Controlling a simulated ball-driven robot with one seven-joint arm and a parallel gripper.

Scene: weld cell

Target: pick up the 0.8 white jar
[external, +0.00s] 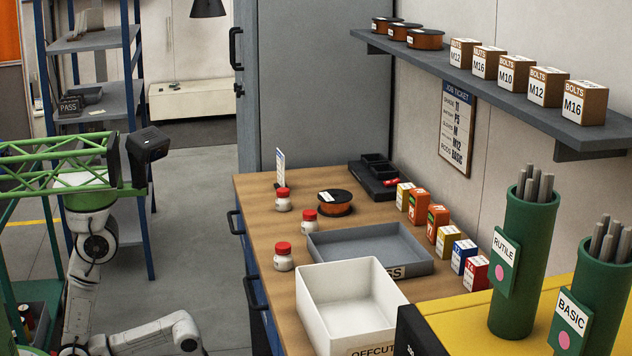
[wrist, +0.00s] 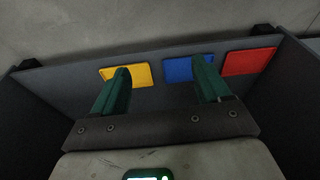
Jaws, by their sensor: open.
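Three white jars with red lids stand upright on the wooden bench: a far jar (external: 283,200), a middle jar (external: 310,221) and a near jar (external: 283,258). Their labels are too small to read, so I cannot tell which is the 0.8 one. My gripper (wrist: 162,74) shows in the wrist view with its two green fingers apart and nothing between them. No jar shows in the wrist view. In the external view my arm is at the left, well away from the jars, and I cannot make out its fingers.
A white offcut bin (external: 350,300), a grey tray (external: 370,250) and a dark spool (external: 335,202) crowd the bench near the jars. Small boxes line the wall side. In the wrist view, a dark grey panel (wrist: 70,80) bears yellow, blue and red squares. Floor left of the bench is open.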

